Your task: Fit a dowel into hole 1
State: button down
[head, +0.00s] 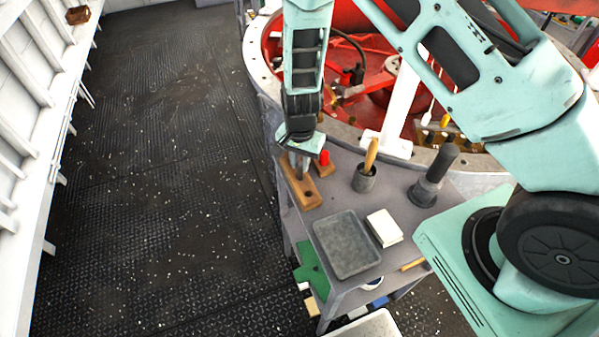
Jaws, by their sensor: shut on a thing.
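A wooden block (304,194) lies at the left edge of the grey bench, a dark hole showing in its near part. My gripper (299,168) points down over the far part of this block, fingers close together. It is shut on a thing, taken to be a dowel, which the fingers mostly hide. I cannot tell whether the dowel's lower end is in a hole or above it. Hole 1 cannot be picked out; no number is readable. A red peg (324,157) stands on a small wooden piece just right of my gripper.
A dark cup (364,181) holds an upright wooden handle. A dark grey tool (434,178) stands to its right. A grey tray (346,252) and a white block (385,228) lie nearer. A round rim with red machinery (385,85) borders the bench's far side. The floor at left is clear.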

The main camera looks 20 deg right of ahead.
jog(key=shift+r+p, duration=1.65)
jog(key=shift+r, duration=0.55)
jog(key=shift+s, duration=0.1)
